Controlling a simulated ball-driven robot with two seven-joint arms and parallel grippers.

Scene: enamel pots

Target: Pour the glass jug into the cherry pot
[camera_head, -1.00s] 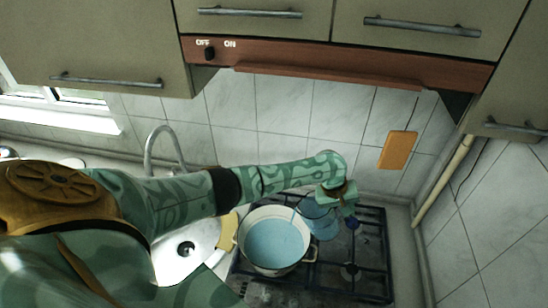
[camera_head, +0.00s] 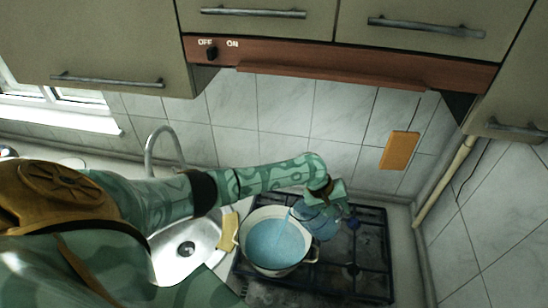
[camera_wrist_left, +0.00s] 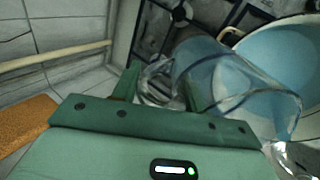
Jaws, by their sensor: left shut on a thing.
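The cherry pot (camera_head: 286,268) is a cream pot on the hob, holding pale blue liquid; its cherry marking cannot be made out. My left gripper (camera_head: 328,197) is shut on the glass jug (camera_head: 318,218), to the right of the pot. The clear bluish jug is tilted left, its mouth at or over the pot's right rim. A faint pale streak shows near the lip. In the left wrist view the jug (camera_wrist_left: 222,75) lies tilted beyond the gripper fingers (camera_wrist_left: 160,88), mouth towards the pot (camera_wrist_left: 283,55). My right gripper is not in view.
The black hob grate (camera_head: 355,262) is free to the right of the pot. A yellow sponge-like thing (camera_head: 229,232) lies left of the pot, beside the sink (camera_head: 180,260) and its tap (camera_head: 160,140). The hood (camera_head: 330,72) hangs above. An orange board (camera_head: 400,150) is on the tiled wall.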

